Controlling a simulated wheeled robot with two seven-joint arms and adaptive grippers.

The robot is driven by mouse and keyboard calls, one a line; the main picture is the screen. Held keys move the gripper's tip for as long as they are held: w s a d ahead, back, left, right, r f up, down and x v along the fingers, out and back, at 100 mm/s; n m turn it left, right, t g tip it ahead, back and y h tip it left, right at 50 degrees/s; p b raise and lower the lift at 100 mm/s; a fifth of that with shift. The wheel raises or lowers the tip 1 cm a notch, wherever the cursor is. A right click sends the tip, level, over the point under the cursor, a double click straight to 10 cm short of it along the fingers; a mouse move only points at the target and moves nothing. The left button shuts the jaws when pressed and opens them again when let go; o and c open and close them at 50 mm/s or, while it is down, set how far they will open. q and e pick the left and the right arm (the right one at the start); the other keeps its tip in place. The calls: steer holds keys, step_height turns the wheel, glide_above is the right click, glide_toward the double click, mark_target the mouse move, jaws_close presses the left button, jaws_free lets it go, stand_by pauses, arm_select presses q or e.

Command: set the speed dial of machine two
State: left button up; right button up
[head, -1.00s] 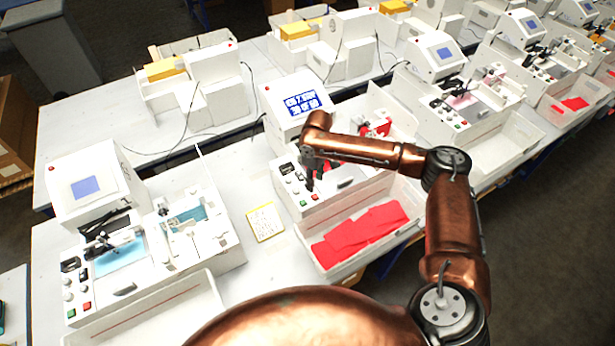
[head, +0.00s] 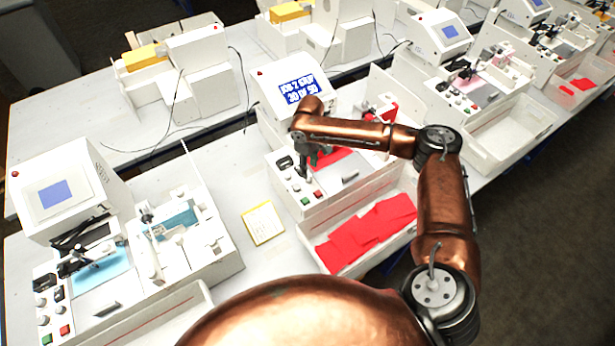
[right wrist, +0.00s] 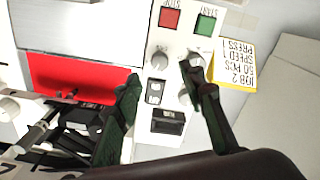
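Machine two (head: 345,201) is the white unit in the middle of the head view, with a lit blue screen (head: 300,88) that seems to show job 2. My right gripper (head: 308,168) points down over its control panel. In the right wrist view the fingers (right wrist: 163,70) are spread apart. A grey dial (right wrist: 158,60) shows between them, near the left fingertip. The right fingertip overlaps a second knob (right wrist: 186,60); I cannot tell if it touches. Another knob (right wrist: 205,104) is partly hidden by that finger. The dial labels are not readable. My left gripper is out of view.
A red stop button (right wrist: 170,19) and green start button (right wrist: 205,24) sit close to the dials. A yellow-edged card (right wrist: 231,66) reads job 2, 50 pcs, speed 1, press 1. A bin with red sheets (head: 365,232) fronts the machine; another machine (head: 70,190) stands left.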

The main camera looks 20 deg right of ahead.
mark_target(309, 179)
steer(key=shift+s+d+f+p, duration=0.1)
steer(key=shift+f+p, duration=0.3)
steer(key=shift+f, duration=2.8)
steer(key=shift+c, duration=0.5)
jaws_close()
